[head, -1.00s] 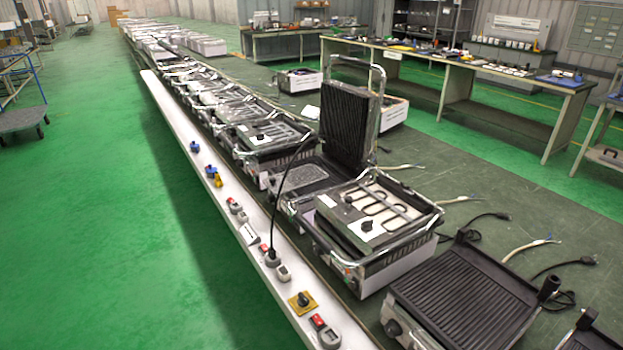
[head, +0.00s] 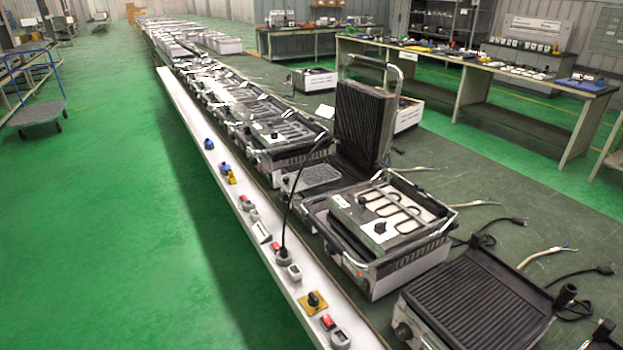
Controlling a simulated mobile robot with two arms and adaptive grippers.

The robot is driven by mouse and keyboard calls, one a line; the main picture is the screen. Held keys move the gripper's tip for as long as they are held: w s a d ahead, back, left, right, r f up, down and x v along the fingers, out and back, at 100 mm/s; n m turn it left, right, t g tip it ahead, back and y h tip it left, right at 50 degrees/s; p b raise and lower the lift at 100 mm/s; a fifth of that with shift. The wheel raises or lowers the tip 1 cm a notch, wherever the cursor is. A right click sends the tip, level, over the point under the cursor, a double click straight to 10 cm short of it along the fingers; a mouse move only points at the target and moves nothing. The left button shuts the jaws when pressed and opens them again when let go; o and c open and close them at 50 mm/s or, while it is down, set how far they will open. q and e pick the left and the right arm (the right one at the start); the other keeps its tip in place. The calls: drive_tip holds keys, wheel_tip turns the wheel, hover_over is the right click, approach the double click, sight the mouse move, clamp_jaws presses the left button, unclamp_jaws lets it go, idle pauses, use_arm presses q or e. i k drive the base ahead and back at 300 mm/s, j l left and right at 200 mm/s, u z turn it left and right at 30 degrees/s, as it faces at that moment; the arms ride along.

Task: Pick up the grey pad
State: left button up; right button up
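A light grey, textured flat piece (head: 312,178) lies on the lower part of an open contact grill, and it may be the grey pad. The grill's ribbed dark lid (head: 363,124) stands upright behind it. In front is a grill housing with an exposed heating element (head: 397,206), with a dark grey plate and black knobs on its near side. I cannot tell for certain which piece is the grey pad. Neither of my grippers is in view.
A long bench carries a row of grills (head: 232,100). A white rail (head: 184,112) with switches runs along its left edge. A ribbed black grill (head: 475,300) and loose cables are at the near right. Open green floor (head: 110,240) lies left; a cart (head: 38,112) stands there.

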sight(317, 177)
drive_tip(key=i+j+z, duration=0.1)
drive_tip(key=z, duration=0.4)
drive_tip(key=i+j+z, duration=0.2)
drive_tip(key=j, duration=0.2)
drive_tip(key=i+j+z, duration=0.2)
drive_tip(key=j, duration=0.2)
drive_tip(key=i+j+z, duration=0.2)
drive_tip(key=j, duration=0.25)
drive_tip(key=j+z, duration=0.2)
drive_tip(key=j, duration=0.2)
